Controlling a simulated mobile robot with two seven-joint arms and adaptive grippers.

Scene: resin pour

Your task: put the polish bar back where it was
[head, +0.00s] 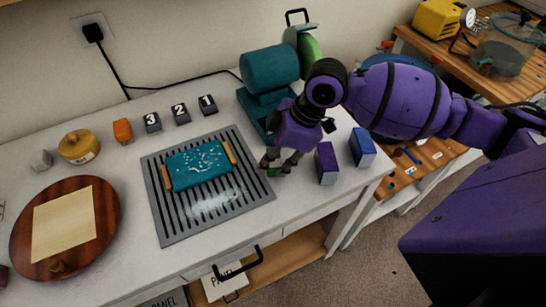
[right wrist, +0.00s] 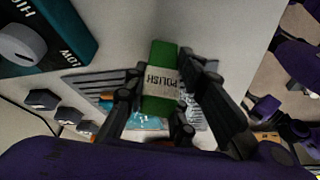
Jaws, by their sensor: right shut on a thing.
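The polish bar is a green block with a white label reading POLISH, clear in the right wrist view (right wrist: 160,60). My right gripper (head: 280,160) is shut on it, with the fingers on both sides of the bar. In the head view only a small green part of the bar (head: 272,171) shows below the fingers, at the right edge of the slotted grey mat (head: 168,222). I cannot tell whether the bar touches the bench top. My left gripper is not in view.
A purple block (head: 326,163) and a blue block (head: 362,147) stand right of the gripper. A teal machine (head: 268,68) stands behind it. A teal tray (head: 200,164) with wooden handles lies on the mat. Numbered dark blocks (head: 180,113) stand behind the mat.

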